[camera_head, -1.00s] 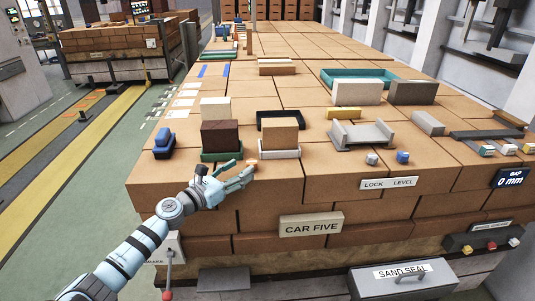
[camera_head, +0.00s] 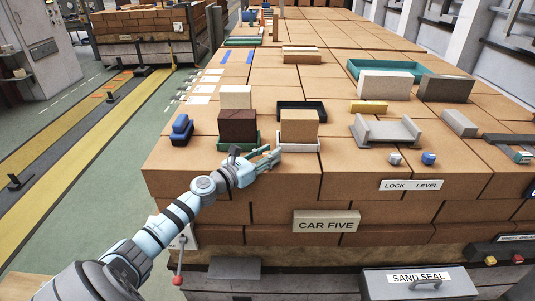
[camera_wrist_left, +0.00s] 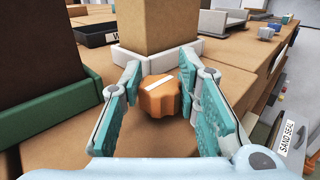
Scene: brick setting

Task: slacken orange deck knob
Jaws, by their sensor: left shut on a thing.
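The orange deck knob (camera_wrist_left: 160,97) shows in the left wrist view, a lobed knob with a white line across its top. It sits on the brown deck just in front of a white tray (camera_wrist_left: 193,49) with a tan block. My left gripper (camera_wrist_left: 160,72) has its two teal-padded fingers on either side of the knob and is shut on it. In the head view, my left gripper (camera_head: 270,158) reaches in from the left at the deck's front edge and hides the knob. My right gripper is not in view.
A green tray (camera_head: 223,145) with a dark brown block stands just left of the gripper. A blue object (camera_head: 181,130) is further left. A grey cradle (camera_head: 386,131) and small grey and blue knobs (camera_head: 428,159) stand to the right. The deck between is clear.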

